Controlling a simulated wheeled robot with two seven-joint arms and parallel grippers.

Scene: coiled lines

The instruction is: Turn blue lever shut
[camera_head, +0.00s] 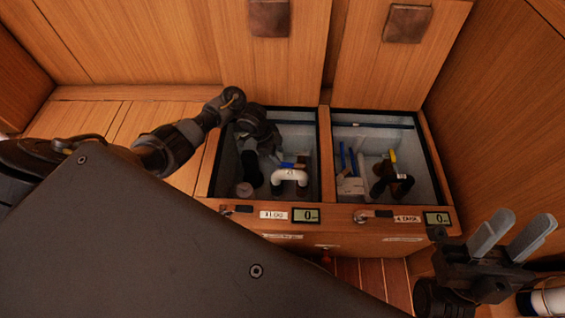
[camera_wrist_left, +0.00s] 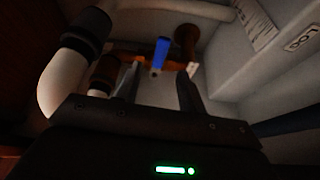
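The blue lever (camera_wrist_left: 161,52) stands up from brass-coloured pipework in the left wrist view. In the head view it is a small blue piece (camera_head: 288,165) inside the left compartment, just behind the white pipe bend. My left gripper (camera_wrist_left: 159,78) is open, its two dark fingers apart, with the lever beyond and between the fingertips; nothing shows between them in its grasp. In the head view, my left gripper (camera_head: 274,155) reaches down into the left compartment and its fingertips are hard to make out. My right gripper (camera_head: 516,230) is open and empty, outside the box at right.
The white pipe bend (camera_wrist_left: 62,82) is close at left in the wrist view. The left compartment's walls (camera_head: 322,150) are narrow around my arm. The right compartment (camera_head: 420,135) holds blue pieces (camera_head: 348,158) and a yellow handle (camera_head: 392,155). Both wooden lids (camera_head: 385,70) stand open behind.

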